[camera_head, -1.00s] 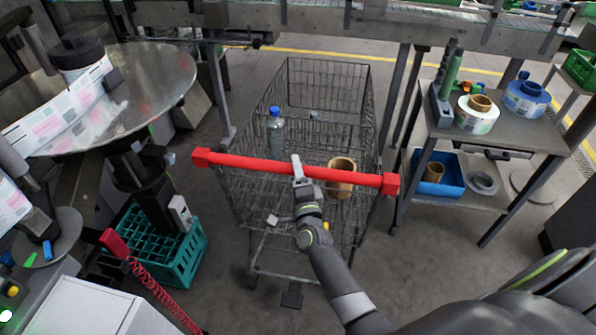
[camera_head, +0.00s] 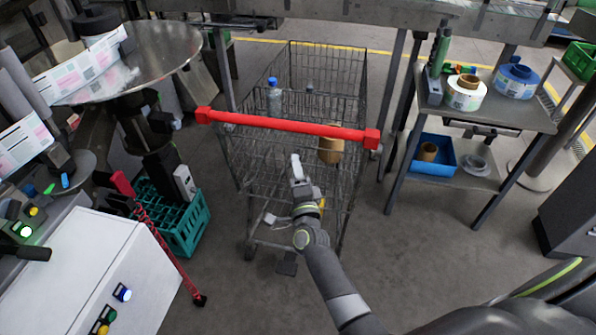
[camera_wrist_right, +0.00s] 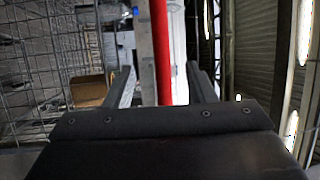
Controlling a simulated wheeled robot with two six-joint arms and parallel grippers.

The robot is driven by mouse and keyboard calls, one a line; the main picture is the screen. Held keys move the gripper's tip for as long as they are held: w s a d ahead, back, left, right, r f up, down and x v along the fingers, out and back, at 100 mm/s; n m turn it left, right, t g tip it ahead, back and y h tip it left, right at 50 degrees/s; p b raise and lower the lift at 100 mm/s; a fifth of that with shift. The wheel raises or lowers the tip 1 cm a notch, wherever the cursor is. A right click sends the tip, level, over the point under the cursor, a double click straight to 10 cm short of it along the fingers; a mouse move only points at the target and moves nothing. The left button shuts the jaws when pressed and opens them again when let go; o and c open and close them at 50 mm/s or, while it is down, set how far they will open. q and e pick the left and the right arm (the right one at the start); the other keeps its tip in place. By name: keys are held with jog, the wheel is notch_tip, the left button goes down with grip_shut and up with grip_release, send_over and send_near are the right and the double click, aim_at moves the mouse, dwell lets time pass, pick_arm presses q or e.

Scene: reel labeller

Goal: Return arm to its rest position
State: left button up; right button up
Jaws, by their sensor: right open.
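My right arm reaches in from the lower right in the head view. Its gripper (camera_head: 296,165) is open and empty, just on the near side of the red handle bar (camera_head: 270,123) of a wire shopping cart (camera_head: 255,165). In the right wrist view the open fingers (camera_wrist_right: 162,85) show with the red bar (camera_wrist_right: 161,45) upright in the picture between them, seemingly beyond the tips. My left gripper is not in view.
A white cabinet (camera_head: 95,255) with buttons and a teal crate (camera_head: 185,225) stand at left. A grey side table (camera_head: 500,112) with reels stands at right. Floor around the cart's near end is clear.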

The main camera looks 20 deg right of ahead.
jog(key=s+d+f+n+g+y, duration=0.1)
jog(key=s+f+n+g, duration=0.25)
jog(key=s+f, duration=0.45)
jog(key=s+d+f+n+g+y, duration=0.15)
jog(key=s+f+n, duration=0.25)
jog(key=f, duration=0.9)
jog(key=s+f+n+g+y, duration=0.1)
jog(key=s+f+n+g, duration=0.4)
jog(key=f, duration=0.5)
jog(key=s+d+f+n+g, duration=0.2)
jog(key=s+f, duration=0.3)
jog(key=s, duration=0.7)
jog(key=s+d+f+n+g, duration=0.2)
jog(key=s+f, duration=0.3)
jog(key=s, duration=0.7)
jog(key=s+d+f+n+g, duration=0.2)
jog(key=s+d+f+g, duration=0.1)
jog(key=s, duration=0.9)
notch_tip(320, 180, down, 3)
jog(key=shift+r+g+h, duration=0.15)
jog(key=shift+g+h, duration=0.2)
jog(key=shift+g, duration=0.35)
